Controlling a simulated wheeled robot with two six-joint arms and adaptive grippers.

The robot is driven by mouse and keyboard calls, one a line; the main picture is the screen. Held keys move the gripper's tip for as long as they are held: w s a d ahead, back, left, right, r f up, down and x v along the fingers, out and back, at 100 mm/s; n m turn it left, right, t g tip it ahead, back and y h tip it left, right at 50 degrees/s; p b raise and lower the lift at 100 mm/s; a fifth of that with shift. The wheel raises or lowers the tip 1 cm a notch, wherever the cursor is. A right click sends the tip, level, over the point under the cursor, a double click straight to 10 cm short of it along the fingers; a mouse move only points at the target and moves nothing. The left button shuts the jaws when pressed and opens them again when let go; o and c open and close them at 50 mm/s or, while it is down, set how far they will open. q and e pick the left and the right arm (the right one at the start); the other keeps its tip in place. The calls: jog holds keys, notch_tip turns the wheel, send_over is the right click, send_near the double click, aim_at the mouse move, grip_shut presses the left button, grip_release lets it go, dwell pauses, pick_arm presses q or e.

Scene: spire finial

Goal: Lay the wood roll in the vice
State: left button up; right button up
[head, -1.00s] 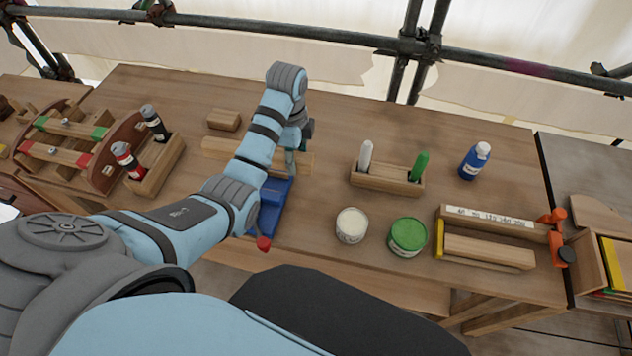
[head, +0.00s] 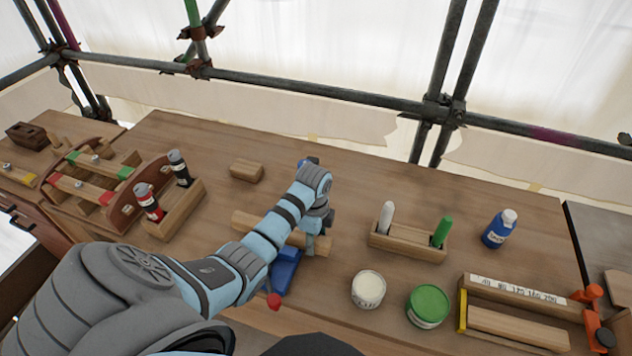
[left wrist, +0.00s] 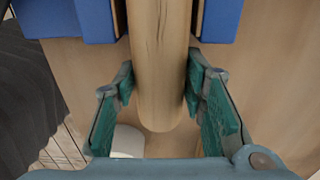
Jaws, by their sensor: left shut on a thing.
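The wood roll (head: 262,230) is a pale wooden bar lying left to right across the far part of the blue vice (head: 285,265). My left gripper (head: 316,240) is shut on the roll near its right end. The left wrist view shows the roll (left wrist: 160,60) between my green-padded fingers (left wrist: 160,85), with blue vice jaws (left wrist: 222,22) on both sides of it. Whether the roll rests on the vice bed or is just above it, I cannot tell. My arm hides part of the roll and vice. My right gripper is out of view.
A small wood block (head: 247,170) lies behind the roll. A wooden holder with a white and a green marker (head: 408,242), a white tin (head: 368,290) and a green tin (head: 427,306) stand to the right. A rack with bottles (head: 175,208) stands left.

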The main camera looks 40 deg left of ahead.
pick_arm(q)
jog(key=shift+f, duration=0.4)
grip_shut()
jog(key=shift+f, duration=0.15)
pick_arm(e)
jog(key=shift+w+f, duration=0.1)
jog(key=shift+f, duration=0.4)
pick_arm(q)
jog(key=o, duration=1.4)
grip_release()
jog(key=shift+c, duration=0.2)
jog(key=shift+p, duration=0.3)
